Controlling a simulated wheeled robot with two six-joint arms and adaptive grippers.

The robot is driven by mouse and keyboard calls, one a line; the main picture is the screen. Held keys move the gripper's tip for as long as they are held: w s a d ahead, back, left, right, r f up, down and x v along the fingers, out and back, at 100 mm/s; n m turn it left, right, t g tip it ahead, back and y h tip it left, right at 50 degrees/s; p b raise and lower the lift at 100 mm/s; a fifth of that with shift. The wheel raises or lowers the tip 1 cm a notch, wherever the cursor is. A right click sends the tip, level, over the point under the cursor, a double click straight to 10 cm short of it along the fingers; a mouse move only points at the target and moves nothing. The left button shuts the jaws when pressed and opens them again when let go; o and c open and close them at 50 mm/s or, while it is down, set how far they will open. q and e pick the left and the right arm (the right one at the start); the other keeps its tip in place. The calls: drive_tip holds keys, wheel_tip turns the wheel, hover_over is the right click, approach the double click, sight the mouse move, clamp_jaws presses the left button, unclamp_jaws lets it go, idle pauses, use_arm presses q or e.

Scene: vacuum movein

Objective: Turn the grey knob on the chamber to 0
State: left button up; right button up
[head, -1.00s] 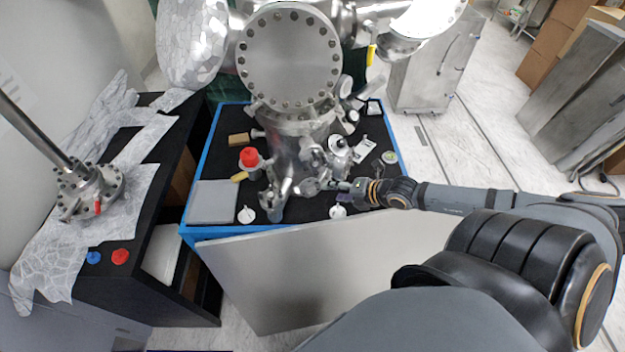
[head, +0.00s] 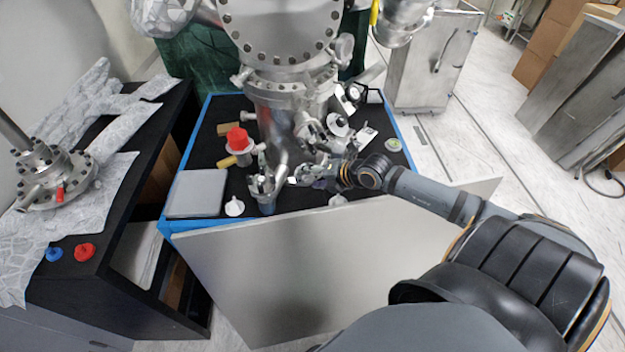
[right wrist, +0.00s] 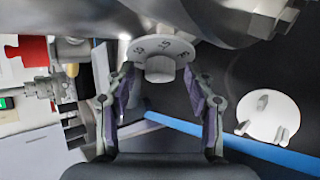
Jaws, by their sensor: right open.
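The steel chamber (head: 285,100) stands on the black-topped table in the head view. In the right wrist view, the pale grey knob (right wrist: 160,67) has a round dial with dark numerals and a faceted centre boss. In the head view my right gripper (head: 318,175) is close to the chamber's lower fittings, and the knob is not clear there. My left gripper is not in view.
The blue-edged table (head: 200,221) also holds a grey flat box (head: 196,193), a red-topped part (head: 239,139) and small white discs, one (head: 234,207) near the front edge. A pale panel (head: 290,270) leans along the front. A black bench (head: 125,215) stands left.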

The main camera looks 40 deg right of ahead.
drive_tip(key=shift+c, duration=0.3)
clamp_jaws()
drive_tip(key=shift+r+n+p, duration=0.2)
drive_tip(key=shift+n+p, duration=0.1)
drive_tip(key=shift+w+a+n+g+h, duration=0.1)
drive_tip(key=shift+a+n+g+h, duration=0.05)
drive_tip(key=shift+n+g+h, duration=0.25)
drive_tip(key=r+n+h+p, duration=0.1)
drive_tip(key=p, duration=0.3)
drive_tip(key=shift+r+g, duration=0.2)
drive_tip(key=shift+g, duration=0.2)
drive_tip(key=p, duration=0.3)
drive_tip(key=n+p, duration=0.1)
drive_tip(key=p, duration=0.2)
drive_tip(key=shift+w+f+h, duration=0.15)
drive_tip(key=shift+f+h, duration=0.15)
drive_tip(key=shift+h, duration=0.1)
drive_tip(key=shift+f+p, duration=0.15)
drive_tip(key=shift+p, duration=0.25)
drive_tip(key=shift+f, duration=0.2)
